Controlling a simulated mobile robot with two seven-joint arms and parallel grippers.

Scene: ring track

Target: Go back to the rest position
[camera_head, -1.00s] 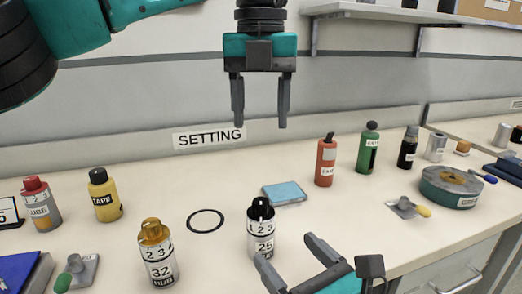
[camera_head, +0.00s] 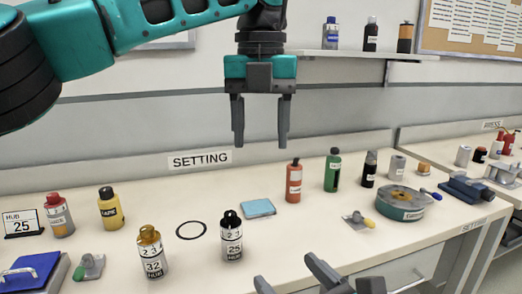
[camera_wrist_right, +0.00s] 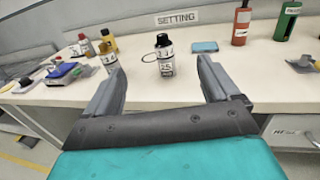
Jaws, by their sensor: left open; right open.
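My left gripper (camera_head: 260,120) hangs fingers-down above the bench, in front of the wall, open and empty. My right gripper (camera_head: 293,286) is low at the bottom edge of the head view, in front of the bench. In the right wrist view the right gripper (camera_wrist_right: 161,80) is open, with nothing held. The black-capped hub 25 (camera_wrist_right: 165,60) shows between its fingers, farther off on the bench. That hub 25 (camera_head: 231,238) stands upright in the head view, beside the gold-capped hub 32 (camera_head: 152,253).
A black ring (camera_head: 191,230) and a blue pad (camera_head: 258,208) lie on the bench (camera_head: 300,232). Red (camera_head: 293,182) and green (camera_head: 333,170) bottles stand behind, with a round green tray (camera_head: 400,204) at right. A wall shelf (camera_head: 350,54) is above. The air around both grippers looks clear.

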